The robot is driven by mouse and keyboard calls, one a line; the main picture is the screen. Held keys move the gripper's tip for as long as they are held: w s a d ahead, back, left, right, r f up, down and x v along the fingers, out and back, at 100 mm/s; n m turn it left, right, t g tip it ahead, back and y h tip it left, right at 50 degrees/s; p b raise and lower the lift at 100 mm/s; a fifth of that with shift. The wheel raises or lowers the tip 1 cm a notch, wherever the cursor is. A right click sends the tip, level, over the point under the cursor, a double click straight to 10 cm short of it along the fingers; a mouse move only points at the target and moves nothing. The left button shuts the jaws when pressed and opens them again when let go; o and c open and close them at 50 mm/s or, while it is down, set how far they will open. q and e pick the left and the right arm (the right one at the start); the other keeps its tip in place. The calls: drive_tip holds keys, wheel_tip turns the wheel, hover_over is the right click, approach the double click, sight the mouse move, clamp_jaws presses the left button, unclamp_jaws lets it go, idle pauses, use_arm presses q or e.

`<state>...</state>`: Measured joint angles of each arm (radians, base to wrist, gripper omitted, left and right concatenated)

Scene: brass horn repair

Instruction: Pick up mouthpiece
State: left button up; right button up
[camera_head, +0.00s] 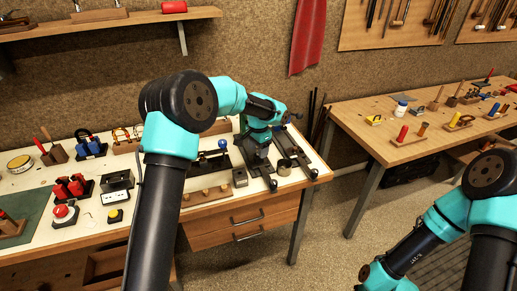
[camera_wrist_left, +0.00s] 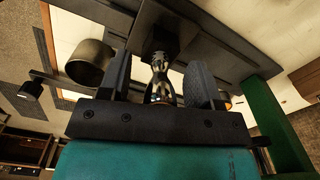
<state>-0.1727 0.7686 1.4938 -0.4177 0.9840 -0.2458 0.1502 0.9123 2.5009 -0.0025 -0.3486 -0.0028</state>
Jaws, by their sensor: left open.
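The mouthpiece (camera_wrist_left: 159,72) is a shiny silver, waisted piece in the left wrist view. It stands between the two dark fingers of my left gripper (camera_wrist_left: 162,82), with a gap visible on the finger sides. One end meets a dark block (camera_wrist_left: 158,32); the other end is partly hidden by the gripper body. In the head view my left gripper (camera_head: 258,156) is low over the right end of the white-topped bench, and I cannot make out the mouthpiece there. My right arm shows at the lower right, but its gripper is out of frame.
A dark ring-shaped piece (camera_wrist_left: 90,62) is close beside the left finger in the wrist view. Dark rails (camera_head: 300,162) lie near the bench's right end. A wooden block with pegs (camera_head: 207,193) stands in front. A second wooden bench (camera_head: 430,160) is at the right, across open floor.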

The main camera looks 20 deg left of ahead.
use_arm(q)
clamp_jaws()
idle(0.4)
drive_tip(key=shift+r, duration=0.15)
drive_tip(key=shift+r, duration=0.5)
wheel_tip(320, 180, up, 2)
drive_tip(key=shift+r, duration=0.25)
drive_tip(key=s+d+r, duration=0.1)
drive_tip(key=s+d, duration=0.3)
drive_tip(key=s, duration=1.1)
drive_tip(key=shift+s+d, duration=0.2)
drive_tip(key=shift+r, duration=0.3)
drive_tip(key=shift+r, duration=2.05)
